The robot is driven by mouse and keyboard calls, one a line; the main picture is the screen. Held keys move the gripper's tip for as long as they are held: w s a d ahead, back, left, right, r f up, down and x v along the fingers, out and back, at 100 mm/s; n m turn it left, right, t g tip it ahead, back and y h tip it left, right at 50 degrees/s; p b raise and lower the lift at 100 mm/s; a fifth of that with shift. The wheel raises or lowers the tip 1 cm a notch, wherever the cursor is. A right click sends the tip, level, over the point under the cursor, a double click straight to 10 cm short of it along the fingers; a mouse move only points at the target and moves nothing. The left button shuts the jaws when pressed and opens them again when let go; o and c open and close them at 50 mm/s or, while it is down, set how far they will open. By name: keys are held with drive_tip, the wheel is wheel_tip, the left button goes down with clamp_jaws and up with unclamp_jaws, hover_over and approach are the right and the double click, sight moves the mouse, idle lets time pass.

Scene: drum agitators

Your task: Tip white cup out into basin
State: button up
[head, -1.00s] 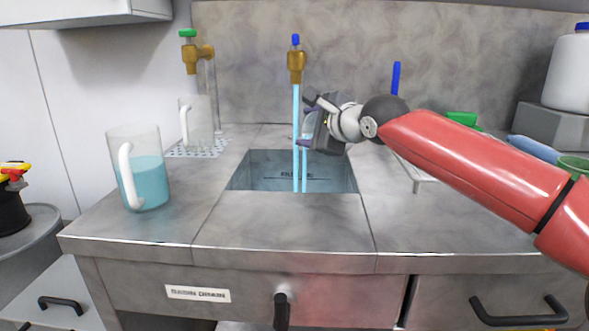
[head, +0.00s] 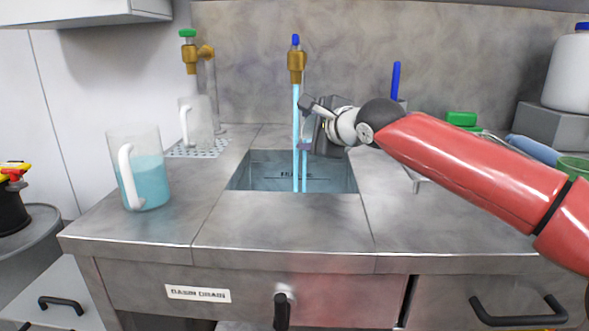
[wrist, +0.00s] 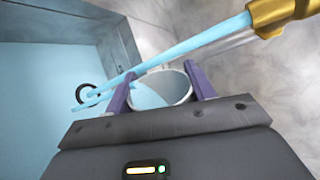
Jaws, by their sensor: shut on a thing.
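My gripper (head: 306,125) is over the back of the basin (head: 250,176), beside the running water stream (head: 295,115). In the wrist view its two purple fingers (wrist: 160,72) are shut on a pale cup (wrist: 163,88), one finger on each side. The cup's round rim faces the wrist camera, and the stream crosses in front of it. I cannot tell whether liquid is in the cup. In the head view the cup is largely hidden at the gripper. The sunken basin has bluish water or walls and also shows in the wrist view (wrist: 40,70).
The stream falls from a brass tap (head: 296,66) with a blue top. A clear jug (head: 145,175) of blue liquid stands on the left counter. An empty-looking jug (head: 197,122) stands on a perforated mat under a green-topped tap (head: 189,54). The front counter is clear.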

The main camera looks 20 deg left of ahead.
drive_tip(key=shift+s+a+f+n+h+b, duration=0.15)
drive_tip(key=shift+a+f+n+b, duration=0.1)
drive_tip(key=shift+f+b, duration=0.3)
drive_tip(key=shift+s+a+f+n+h+b, duration=0.1)
drive_tip(key=shift+s+a+f+n+b, duration=0.15)
drive_tip(key=shift+f+b, duration=0.35)
drive_tip(key=shift+s+a+f+n+h+b, duration=0.1)
drive_tip(key=shift+f+n+b, duration=0.25)
drive_tip(key=shift+b, duration=0.35)
idle(0.3)
drive_tip(key=shift+s+a+n+t+h+b, duration=0.25)
drive_tip(key=shift+n+t+b, duration=0.15)
drive_tip(key=shift+n, duration=0.25)
idle(1.2)
drive_tip(key=shift+w+d+r, duration=0.1)
